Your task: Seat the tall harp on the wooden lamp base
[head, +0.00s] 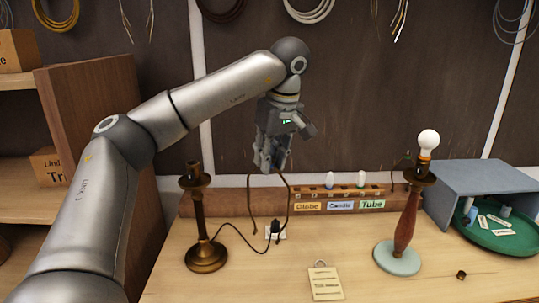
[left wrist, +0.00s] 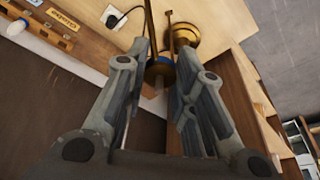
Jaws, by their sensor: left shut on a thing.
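My left gripper (head: 272,160) is shut on the harp (head: 251,212), a thin brown-gold loop. The harp hangs with its legs down in the air, between the two lamps as pictured. The left wrist view shows its gold legs (left wrist: 149,28) running beyond the fingertips (left wrist: 163,62); its held end is partly hidden. The wooden lamp base (head: 405,225) stands upright at the right, with a reddish stem, a pale round foot and a lit-looking white bulb (head: 428,140) on top. The gripper is well to its left and apart from it. My right gripper is not in view.
A dark brass lamp base (head: 204,225) stands at the left, its cord running to a plug (head: 274,231). A wooden bulb rack (head: 232,203) lines the back. The middle is mostly clear.

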